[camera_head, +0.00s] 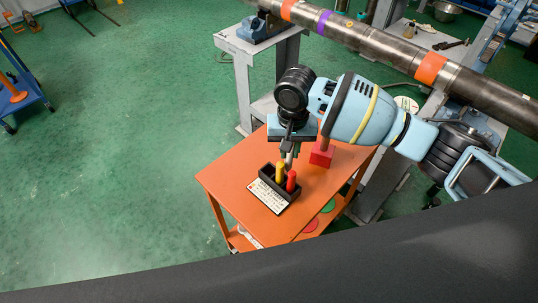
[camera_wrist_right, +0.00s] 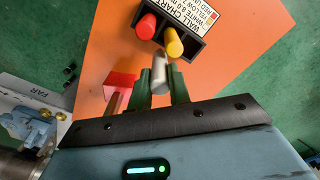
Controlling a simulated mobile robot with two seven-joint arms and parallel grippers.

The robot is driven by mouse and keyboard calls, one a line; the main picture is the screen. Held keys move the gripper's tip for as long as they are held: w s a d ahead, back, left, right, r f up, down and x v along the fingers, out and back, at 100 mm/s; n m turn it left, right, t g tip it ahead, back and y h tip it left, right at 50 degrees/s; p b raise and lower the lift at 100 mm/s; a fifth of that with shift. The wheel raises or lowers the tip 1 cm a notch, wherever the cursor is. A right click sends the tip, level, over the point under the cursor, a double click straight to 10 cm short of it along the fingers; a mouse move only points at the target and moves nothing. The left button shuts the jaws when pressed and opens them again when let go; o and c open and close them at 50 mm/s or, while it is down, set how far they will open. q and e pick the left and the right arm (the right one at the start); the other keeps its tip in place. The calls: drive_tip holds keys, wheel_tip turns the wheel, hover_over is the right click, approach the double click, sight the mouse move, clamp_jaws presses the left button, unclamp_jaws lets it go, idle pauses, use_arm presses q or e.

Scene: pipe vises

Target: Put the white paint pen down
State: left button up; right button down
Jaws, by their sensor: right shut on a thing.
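The white paint pen (camera_wrist_right: 159,72) is between the two green fingers of my right gripper (camera_wrist_right: 161,88); it looks pale grey. In the head view the right gripper (camera_head: 289,146) points down, with the pen (camera_head: 289,157) below it, just behind the black pen holder (camera_head: 266,172). In the wrist view the pen's end is close to the holder (camera_wrist_right: 195,46); I cannot tell whether they touch. A yellow pen (camera_head: 281,171) and a red pen (camera_head: 291,181) stand upright in the holder. A slot beside the yellow pen looks empty. My left gripper is out of view.
The holder stands on an orange table (camera_head: 235,176), with a white wall-chart label (camera_head: 267,197) along its front. A red block (camera_head: 322,154) with an upright piece is behind to the right. The table's left side is clear.

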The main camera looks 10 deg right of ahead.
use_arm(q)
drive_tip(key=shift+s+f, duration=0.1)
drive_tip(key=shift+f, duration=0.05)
use_arm(e)
drive_tip(key=shift+w+a+f, duration=0.1)
drive_tip(key=shift+w+a, duration=0.15)
drive_tip(key=shift+a, duration=0.35)
drive_tip(key=shift+w+a+f, duration=0.1)
drive_tip(key=shift+w+a, duration=0.15)
drive_tip(key=shift+a, duration=0.35)
drive_tip(key=shift+w+a, duration=0.25)
drive_tip(key=shift+a, duration=0.35)
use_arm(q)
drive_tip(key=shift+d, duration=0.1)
use_arm(e)
drive_tip(key=shift+a, duration=0.1)
drive_tip(key=f, duration=0.1)
drive_tip(key=a+f, duration=0.1)
drive_tip(key=f, duration=0.1)
drive_tip(key=shift+w+f+b, duration=0.2)
drive_tip(key=shift+b, duration=0.2)
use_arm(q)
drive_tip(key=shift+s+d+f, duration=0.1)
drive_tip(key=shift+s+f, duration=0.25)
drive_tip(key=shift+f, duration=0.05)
use_arm(e)
drive_tip(key=shift+f, duration=0.1)
drive_tip(key=shift+f, duration=0.1)
drive_tip(key=c, duration=1.3)
unclamp_jaws()
